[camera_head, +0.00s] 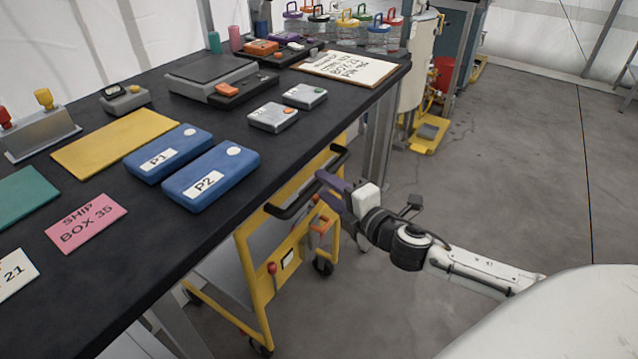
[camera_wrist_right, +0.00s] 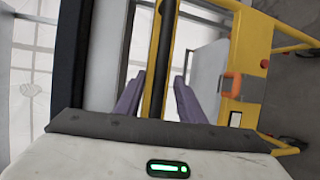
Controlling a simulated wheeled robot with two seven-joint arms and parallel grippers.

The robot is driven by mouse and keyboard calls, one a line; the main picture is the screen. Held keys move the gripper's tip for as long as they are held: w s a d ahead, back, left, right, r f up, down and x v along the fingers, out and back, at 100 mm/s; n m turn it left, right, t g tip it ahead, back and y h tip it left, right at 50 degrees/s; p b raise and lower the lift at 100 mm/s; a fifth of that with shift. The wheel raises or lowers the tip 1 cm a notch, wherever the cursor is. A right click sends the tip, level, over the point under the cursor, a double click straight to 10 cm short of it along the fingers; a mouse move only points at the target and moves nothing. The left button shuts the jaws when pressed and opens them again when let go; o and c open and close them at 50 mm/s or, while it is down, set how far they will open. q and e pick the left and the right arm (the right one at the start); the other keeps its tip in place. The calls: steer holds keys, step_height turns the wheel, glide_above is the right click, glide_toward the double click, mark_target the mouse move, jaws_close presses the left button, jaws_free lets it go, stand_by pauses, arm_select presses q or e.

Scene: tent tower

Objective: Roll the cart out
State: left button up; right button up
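The cart (camera_head: 254,290) has a yellow frame and stands partly under the black table, with its right end sticking out. My right gripper has purple fingers and is at the cart's handle end. In the right wrist view, my right gripper (camera_wrist_right: 157,98) is open, its fingers apart on either side of a dark handle bar (camera_wrist_right: 162,62) and yellow frame. I cannot tell whether the fingers touch it. My left gripper is out of view.
The black table (camera_head: 225,222) carries blue boxes, cards and devices above the cart; its leg (camera_head: 377,135) stands behind the cart. A yellow-based machine (camera_head: 430,133) stands beyond. The grey floor (camera_head: 500,170) to the right is clear.

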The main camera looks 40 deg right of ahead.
mark_target(322, 185)
steer(key=shift+w+f, duration=0.15)
steer(key=shift+w, duration=0.7)
steer(key=shift+w+f, duration=0.15)
steer(key=shift+w, duration=0.65)
steer(key=shift+c, duration=0.5)
jaws_close()
